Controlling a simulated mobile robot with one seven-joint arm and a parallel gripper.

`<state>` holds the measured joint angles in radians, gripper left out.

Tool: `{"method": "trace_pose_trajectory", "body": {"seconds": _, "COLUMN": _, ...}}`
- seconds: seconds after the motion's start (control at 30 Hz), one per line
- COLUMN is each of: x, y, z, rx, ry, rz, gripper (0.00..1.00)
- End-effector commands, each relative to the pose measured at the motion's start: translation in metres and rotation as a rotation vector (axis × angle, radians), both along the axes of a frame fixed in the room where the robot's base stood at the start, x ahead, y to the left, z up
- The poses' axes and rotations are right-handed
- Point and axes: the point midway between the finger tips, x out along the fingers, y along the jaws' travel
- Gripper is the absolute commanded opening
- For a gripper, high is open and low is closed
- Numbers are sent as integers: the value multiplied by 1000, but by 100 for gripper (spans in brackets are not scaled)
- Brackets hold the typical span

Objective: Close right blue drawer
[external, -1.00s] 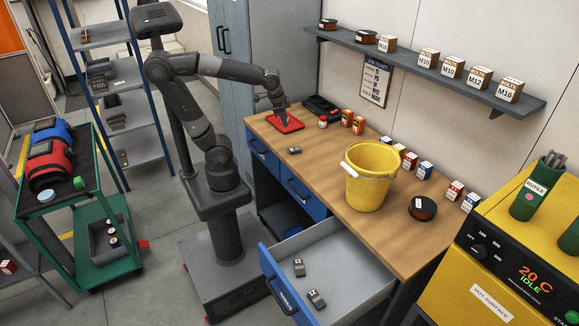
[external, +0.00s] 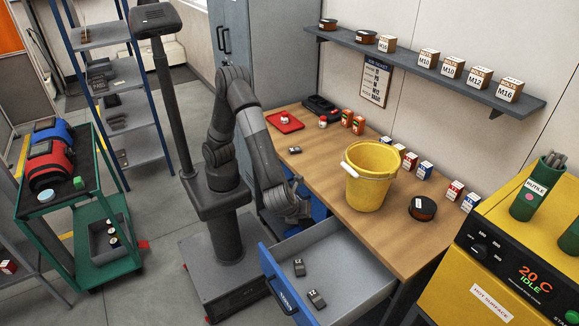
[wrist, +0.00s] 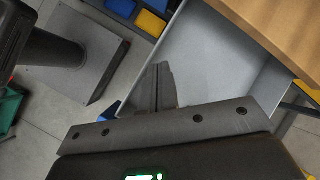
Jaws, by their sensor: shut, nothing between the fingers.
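The right blue drawer (external: 279,285) is pulled far out from the workbench. Its grey tray (external: 335,250) holds two small dark grey labelled pieces (external: 299,267). My gripper (external: 297,214) is above the drawer's back left part, near the bench edge, pointing down. In the wrist view my gripper (wrist: 162,78) has its fingers together and empty, over the drawer's grey interior (wrist: 215,55) near its side wall. A blue bit of the drawer front (wrist: 108,113) shows beside my gripper's body, which hides the rest. I cannot tell whether the fingers touch the drawer.
On the workbench (external: 405,240) stand a yellow bucket (external: 369,178), several small boxes and a red tray (external: 291,127) with a small item on it. The yellow machine (external: 480,300) is at the right. Open floor (external: 160,295) lies left of the drawer.

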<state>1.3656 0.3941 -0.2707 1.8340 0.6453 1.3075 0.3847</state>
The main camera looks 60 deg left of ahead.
Motion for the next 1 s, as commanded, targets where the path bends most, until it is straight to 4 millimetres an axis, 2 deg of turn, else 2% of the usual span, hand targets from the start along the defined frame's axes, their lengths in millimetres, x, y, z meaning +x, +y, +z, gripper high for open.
{"method": "trace_pose_trajectory", "body": {"seconds": 0.03, "x": -31, "y": -15, "z": -15, "rx": 38, "ry": -5, "rz": -88, "gripper": 0}}
{"method": "trace_pose_trajectory", "body": {"seconds": 0.1, "x": -69, "y": -30, "z": -32, "rx": 85, "ry": -21, "rz": -198, "gripper": 0}}
{"method": "trace_pose_trajectory", "body": {"seconds": 0.17, "x": -103, "y": -40, "z": -47, "rx": 123, "ry": -35, "rz": -290, "gripper": 0}}
{"method": "trace_pose_trajectory", "body": {"seconds": 0.2, "x": -127, "y": -46, "z": -57, "rx": 148, "ry": -46, "rz": -353, "gripper": 0}}
{"method": "trace_pose_trajectory", "body": {"seconds": 0.3, "x": -182, "y": -53, "z": -82, "rx": 204, "ry": -73, "rz": -494, "gripper": 0}}
{"method": "trace_pose_trajectory", "body": {"seconds": 0.4, "x": -227, "y": -54, "z": -103, "rx": 247, "ry": -100, "rz": -605, "gripper": 0}}
{"method": "trace_pose_trajectory", "body": {"seconds": 0.5, "x": -259, "y": -52, "z": -117, "rx": 276, "ry": -117, "rz": -683, "gripper": 0}}
{"method": "trace_pose_trajectory", "body": {"seconds": 0.6, "x": -276, "y": -50, "z": -125, "rx": 292, "ry": -129, "rz": -723, "gripper": 0}}
{"method": "trace_pose_trajectory", "body": {"seconds": 0.7, "x": -279, "y": -49, "z": -130, "rx": 298, "ry": -134, "rz": -736, "gripper": 0}}
{"method": "trace_pose_trajectory", "body": {"seconds": 0.87, "x": -264, "y": -49, "z": -143, "rx": 300, "ry": -135, "rz": -736, "gripper": 0}}
{"method": "trace_pose_trajectory", "body": {"seconds": 1.0, "x": -244, "y": -48, "z": -164, "rx": 300, "ry": -133, "rz": -734, "gripper": 0}}
